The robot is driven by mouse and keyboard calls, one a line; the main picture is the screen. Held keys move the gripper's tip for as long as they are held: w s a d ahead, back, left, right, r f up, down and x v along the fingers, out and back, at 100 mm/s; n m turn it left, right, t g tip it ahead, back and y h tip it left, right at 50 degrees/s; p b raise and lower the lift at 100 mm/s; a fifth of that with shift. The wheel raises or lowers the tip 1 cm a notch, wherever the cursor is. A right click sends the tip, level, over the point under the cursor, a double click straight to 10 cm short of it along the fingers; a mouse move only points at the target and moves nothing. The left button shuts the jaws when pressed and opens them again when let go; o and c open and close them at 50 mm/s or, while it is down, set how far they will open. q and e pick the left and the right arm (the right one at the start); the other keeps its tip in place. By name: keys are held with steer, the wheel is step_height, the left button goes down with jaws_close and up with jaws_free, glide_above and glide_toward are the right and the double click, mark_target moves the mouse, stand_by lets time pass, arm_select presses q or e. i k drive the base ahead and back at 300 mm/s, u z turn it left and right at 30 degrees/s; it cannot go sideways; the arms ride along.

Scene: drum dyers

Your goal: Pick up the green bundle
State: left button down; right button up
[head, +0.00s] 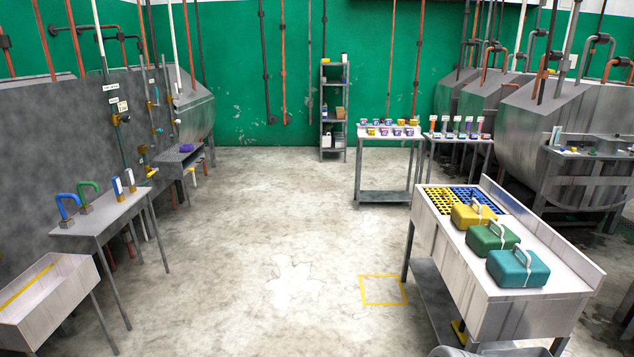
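The green bundle (492,237) sits on the metal bench (540,305) at the right. It is a rounded green block with a pale band and a light handle-like loop on top. It lies between a yellow bundle (467,215) behind it and a teal bundle (517,268) in front of it, both of similar shape. Neither of my grippers can be made out in the head view.
The bench has a raised back edge and yellow and blue grids (447,199) at its far end. A yellow floor square (383,303) lies left of it. Open concrete floor (240,230) fills the middle. A table with colored hooks (105,222) stands left.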

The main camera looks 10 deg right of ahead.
mark_target(482, 239)
steer(key=u, duration=0.05)
steer(key=i, duration=2)
steer(key=z, duration=0.55)
steer(key=i, duration=1.55)
steer(key=z, duration=2.15)
steer(key=i, duration=1)
steer(key=z, duration=0.65)
